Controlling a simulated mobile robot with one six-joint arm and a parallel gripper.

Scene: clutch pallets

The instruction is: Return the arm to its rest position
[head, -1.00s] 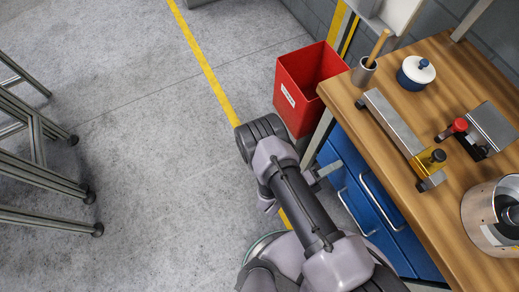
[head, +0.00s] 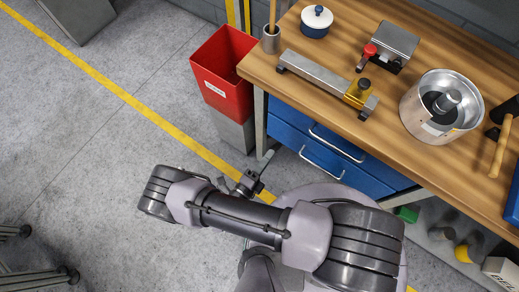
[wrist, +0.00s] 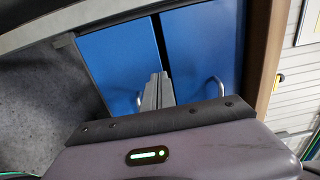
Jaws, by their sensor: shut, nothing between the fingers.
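My gripper (head: 266,158) shows only in small part in the head view, beyond my folded arm and in front of the blue drawers. In the wrist view its two grey fingers (wrist: 157,90) lie together, shut and empty. Behind them are the blue drawer fronts (wrist: 197,62) of the workbench. I cannot tell the exact gap between the fingers and the drawers. My arm is bent low beside the bench, with its elbow over the open floor.
The wooden workbench (head: 336,62) holds a steel pot (head: 415,118), a clamp bar (head: 318,74), a lidded blue-and-white jar (head: 316,20) and a hammer (head: 499,150). A red bin (head: 223,72) stands at its left end. Open floor lies left; metal legs (head: 45,278) stand at lower left.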

